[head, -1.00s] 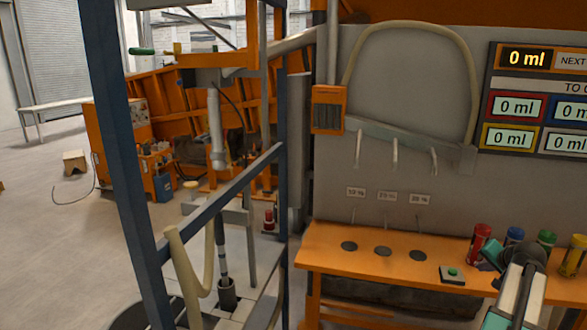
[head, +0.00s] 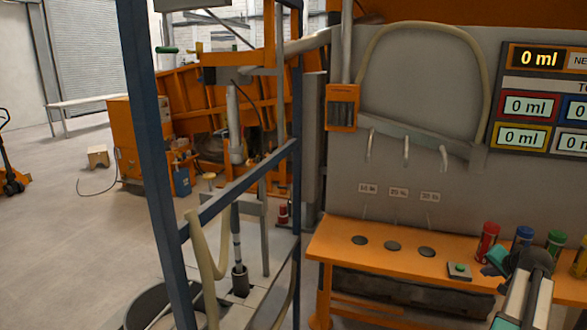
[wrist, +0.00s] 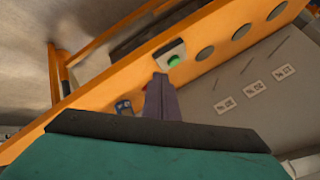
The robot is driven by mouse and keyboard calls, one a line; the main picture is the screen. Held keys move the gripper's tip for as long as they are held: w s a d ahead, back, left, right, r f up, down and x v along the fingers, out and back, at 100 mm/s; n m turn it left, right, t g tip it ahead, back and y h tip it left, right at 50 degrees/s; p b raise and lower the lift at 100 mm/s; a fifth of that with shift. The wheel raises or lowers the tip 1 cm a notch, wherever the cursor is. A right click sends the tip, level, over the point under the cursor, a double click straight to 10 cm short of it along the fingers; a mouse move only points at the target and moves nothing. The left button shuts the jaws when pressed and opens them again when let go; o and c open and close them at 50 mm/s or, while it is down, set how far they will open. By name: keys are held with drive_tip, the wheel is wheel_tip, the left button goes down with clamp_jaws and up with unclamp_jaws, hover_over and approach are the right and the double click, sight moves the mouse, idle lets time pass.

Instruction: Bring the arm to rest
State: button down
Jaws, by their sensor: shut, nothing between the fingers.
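My gripper (wrist: 160,92) is shut and empty in the wrist view. Its dark fingers point at the orange bench (wrist: 205,60), close to the box with the green button (wrist: 172,54) in the picture. I cannot tell whether they touch anything. In the head view my arm is folded at the lower right, with its teal wrist over the right part of the orange bench (head: 330,238). The fingers are too small there to make out clearly.
Red (head: 487,242), blue (head: 523,237), green (head: 555,243) and yellow cans stand on the bench near my arm. The green-button box (head: 459,270) sits left of it. A blue frame post (head: 150,150) stands at left. Open floor (head: 65,230) lies beyond.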

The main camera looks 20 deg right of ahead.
drive_tip(key=w+a+f+n+y+b, duration=0.1)
drive_tip(key=w+a+f+n+y, duration=0.1)
drive_tip(key=w+a+f, duration=0.65)
drive_tip(key=w+a+f+n+y+b, duration=0.1)
drive_tip(key=w+a+f+y, duration=0.1)
drive_tip(key=w+a+f, duration=0.65)
drive_tip(key=s+a+f+n+g+y, duration=0.1)
drive_tip(key=a+f, duration=0.5)
drive_tip(key=a, duration=0.3)
drive_tip(key=s+a+f+n+g+y+b, duration=0.1)
drive_tip(key=a+f+g, duration=0.1)
drive_tip(key=a+f, duration=0.55)
drive_tip(key=s+a+f+n+g, duration=0.15)
drive_tip(key=a+f, duration=0.25)
drive_tip(key=a, duration=0.7)
drive_tip(key=s+a+f+n+g+b, duration=0.1)
drive_tip(key=s+a+f+n+g, duration=0.1)
drive_tip(key=s+a+f, duration=0.7)
drive_tip(key=s+a+f+n+g+b, duration=0.1)
drive_tip(key=s+a+f+n+g, duration=0.2)
drive_tip(key=s+a+f, duration=0.7)
drive_tip(key=s+a+n+g+h, duration=0.2)
drive_tip(key=s+n+g, duration=0.1)
drive_tip(key=s, duration=1.4)
drive_tip(key=shift+a+r+g+b, duration=0.25)
drive_tip(key=shift+g+b, duration=0.2)
drive_tip(key=shift+g, duration=0.2)
